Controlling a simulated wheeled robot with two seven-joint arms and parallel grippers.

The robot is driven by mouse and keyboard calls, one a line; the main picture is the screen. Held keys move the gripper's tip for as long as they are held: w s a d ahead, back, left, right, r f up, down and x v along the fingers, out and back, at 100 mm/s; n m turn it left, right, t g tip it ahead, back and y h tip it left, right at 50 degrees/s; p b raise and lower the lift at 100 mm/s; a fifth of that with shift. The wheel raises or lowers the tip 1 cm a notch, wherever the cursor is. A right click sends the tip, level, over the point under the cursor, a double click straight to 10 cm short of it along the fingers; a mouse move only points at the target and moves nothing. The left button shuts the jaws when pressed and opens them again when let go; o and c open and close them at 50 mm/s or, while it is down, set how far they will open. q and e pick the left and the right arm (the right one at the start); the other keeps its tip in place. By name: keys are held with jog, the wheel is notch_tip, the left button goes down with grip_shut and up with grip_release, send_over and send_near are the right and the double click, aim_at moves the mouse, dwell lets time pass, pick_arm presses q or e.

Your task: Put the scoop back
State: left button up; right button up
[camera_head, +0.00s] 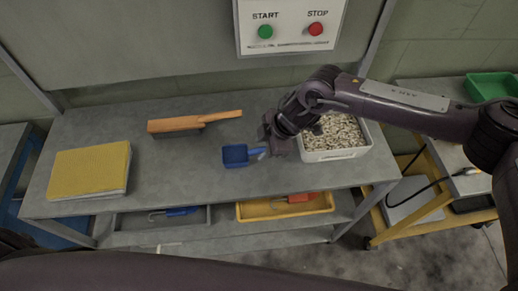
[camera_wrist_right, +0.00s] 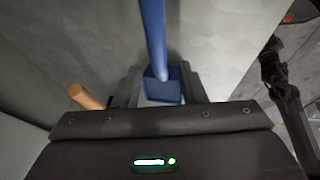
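A blue scoop (camera_head: 236,155) is at my right gripper (camera_head: 272,142), over the middle of the grey bench top. Its pan points left and its handle end is at the fingers. In the right wrist view the blue scoop (camera_wrist_right: 153,40) runs up from between the dark fingers of my right gripper (camera_wrist_right: 158,88), which are closed around it. I cannot tell whether the pan touches the bench. A white bin (camera_head: 335,154) full of pale chips stands just right of the gripper, partly hidden by the arm. My left gripper is not in view.
An orange-handled brush (camera_head: 190,123) and a yellow book-like block (camera_head: 90,170) lie on the bench top (camera_head: 180,180). The shelf below holds a grey tray (camera_head: 133,221) with a blue tool and a yellow tray (camera_head: 256,211) with an orange tool. A START/STOP panel (camera_head: 290,27) hangs behind.

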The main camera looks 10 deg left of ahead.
jog(key=b+v, duration=0.1)
jog(key=v, duration=0.7)
jog(key=shift+r, duration=0.4)
jog(key=shift+s, duration=0.1)
